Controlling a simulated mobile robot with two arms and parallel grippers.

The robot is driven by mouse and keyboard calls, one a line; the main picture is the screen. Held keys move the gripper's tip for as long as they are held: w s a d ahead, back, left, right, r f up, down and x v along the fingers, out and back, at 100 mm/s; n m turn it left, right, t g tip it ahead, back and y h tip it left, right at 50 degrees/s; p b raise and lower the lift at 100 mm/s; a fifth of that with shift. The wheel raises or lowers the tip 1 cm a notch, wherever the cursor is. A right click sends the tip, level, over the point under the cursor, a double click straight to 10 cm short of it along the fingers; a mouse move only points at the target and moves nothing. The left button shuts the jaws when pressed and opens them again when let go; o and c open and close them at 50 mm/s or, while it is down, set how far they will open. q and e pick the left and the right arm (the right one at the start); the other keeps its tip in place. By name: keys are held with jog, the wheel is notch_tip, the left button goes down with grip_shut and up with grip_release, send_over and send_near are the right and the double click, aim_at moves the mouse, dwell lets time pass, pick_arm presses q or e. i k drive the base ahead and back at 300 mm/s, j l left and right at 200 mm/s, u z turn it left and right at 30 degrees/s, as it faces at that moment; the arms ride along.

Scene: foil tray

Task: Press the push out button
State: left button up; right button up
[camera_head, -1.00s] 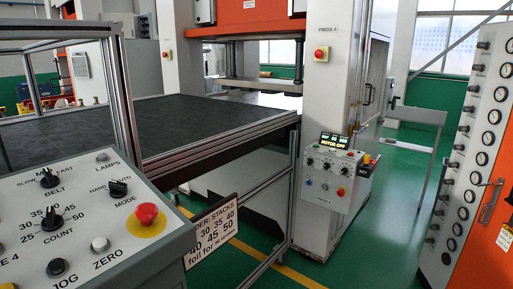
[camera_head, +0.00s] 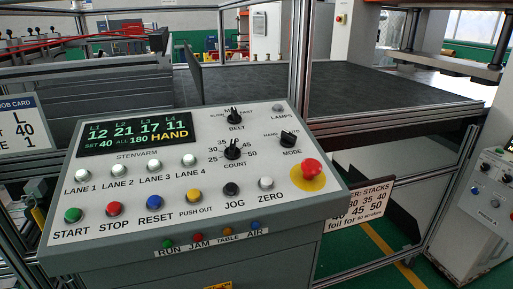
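The push out button is the yellow button (camera_head: 190,196) in the bottom row of a grey sloped control panel (camera_head: 215,150), above the label "PUSH OUT". The blue RESET button (camera_head: 153,202) is on its left and the dark JOG button (camera_head: 232,189) on its right. A display (camera_head: 131,139) on the panel reads L1 12, L2 21, L3 17, L4 11, SET 40, ALL 180, HAND. Neither of my grippers is in view.
A red emergency stop (camera_head: 313,169) sits at the panel's right. White lane buttons (camera_head: 153,165) are above the bottom row. Metal frame posts (camera_head: 300,60) and a dark table (camera_head: 380,90) stand behind. A job card (camera_head: 15,125) is at left.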

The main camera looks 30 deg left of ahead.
aim_at(193, 194)
jog(key=u, duration=1.45)
jog(key=k+l+z, duration=0.25)
jog(key=k+l, duration=0.15)
